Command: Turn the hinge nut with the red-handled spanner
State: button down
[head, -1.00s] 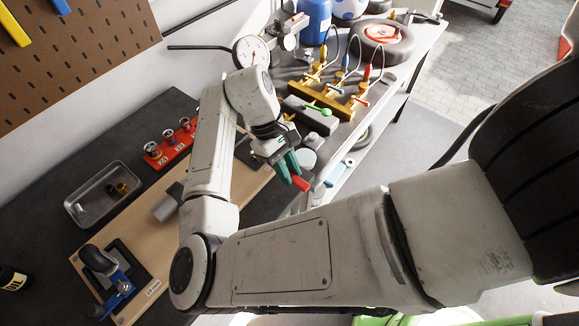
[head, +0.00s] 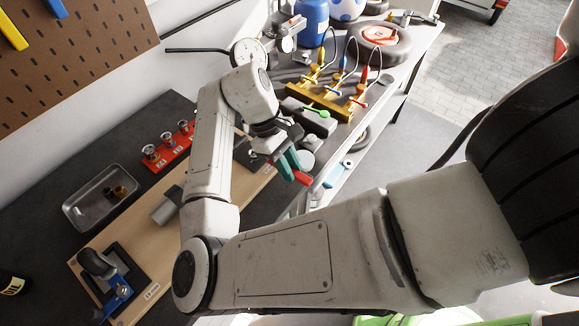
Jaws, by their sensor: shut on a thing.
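My gripper (head: 289,166), with teal fingers, is out past the right edge of the wooden board (head: 222,213), high in the middle of the head view. It is shut on the red-handled spanner (head: 302,179). Only a short red piece of the handle shows beyond the fingers. The rest of the spanner is hidden by the gripper. A dark plate (head: 250,158) lies at the board's far end, partly behind my wrist. I cannot make out the hinge nut; my arm covers part of that area.
A metal tray (head: 85,221) and a red socket rack (head: 157,160) stand left of my arm. A blue-handled clamp (head: 119,294) sits at the board's near end. A dial gauge (head: 243,54) and brass manifold (head: 335,107) stand beyond my gripper.

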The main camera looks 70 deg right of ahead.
jog(key=shift+r, duration=2.15)
jog(key=shift+s, duration=0.15)
